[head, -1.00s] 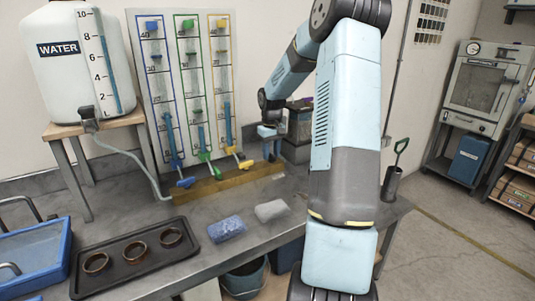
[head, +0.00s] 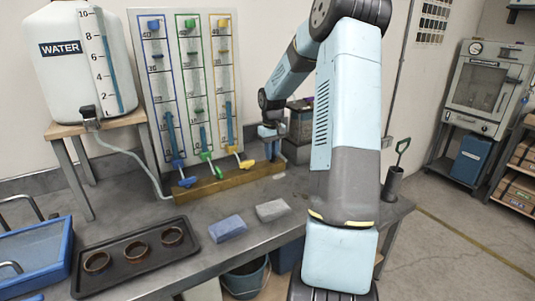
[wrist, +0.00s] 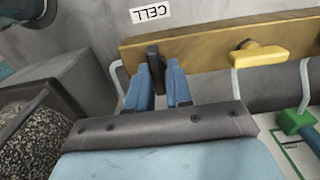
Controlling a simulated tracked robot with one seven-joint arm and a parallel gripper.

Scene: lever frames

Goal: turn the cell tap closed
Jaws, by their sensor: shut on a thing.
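The cell tap's black handle (wrist: 155,66) shows in the wrist view at the wooden bar (wrist: 205,46), by the upside-down CELL label (wrist: 152,14). The handle points across the bar rather than along it. My gripper (wrist: 160,76) has its two blue fingers on either side of the handle and is shut on it. In the head view my gripper (head: 270,148) is at the right end of the wooden bar (head: 232,181). There its fingers hide the cell tap.
Blue (head: 187,182), green (head: 218,173) and yellow (head: 246,164) taps line the bar to the left, below the tube panel (head: 190,70). A dark box (head: 301,120) stands close to my gripper's right. A blue sponge (head: 227,228) and grey block (head: 272,210) lie in front.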

